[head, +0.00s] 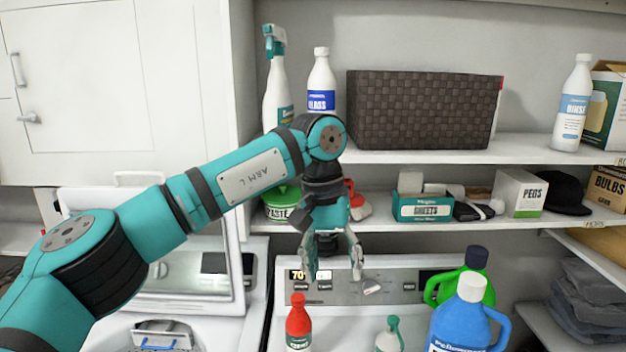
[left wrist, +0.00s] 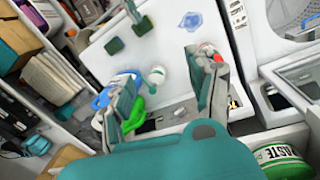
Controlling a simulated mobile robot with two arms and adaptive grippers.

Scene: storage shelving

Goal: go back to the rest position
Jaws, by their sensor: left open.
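My left gripper (head: 335,262) hangs fingers down in front of the lower shelf, above the back of the white machine with the control panel. It is open and nothing is between its fingers. In the left wrist view the left gripper (left wrist: 165,105) also shows its two fingers spread apart, with bottles beyond them. My left arm reaches in from the left of the head view. My right gripper is in neither view.
Below stand a red-capped bottle (head: 298,325), a blue jug (head: 462,325), a green jug (head: 478,268) and a white bottle (head: 389,338). A woven basket (head: 420,110) and a spray bottle (head: 278,95) stand on the upper shelf. A SHEETS box (head: 424,208) is on the lower shelf.

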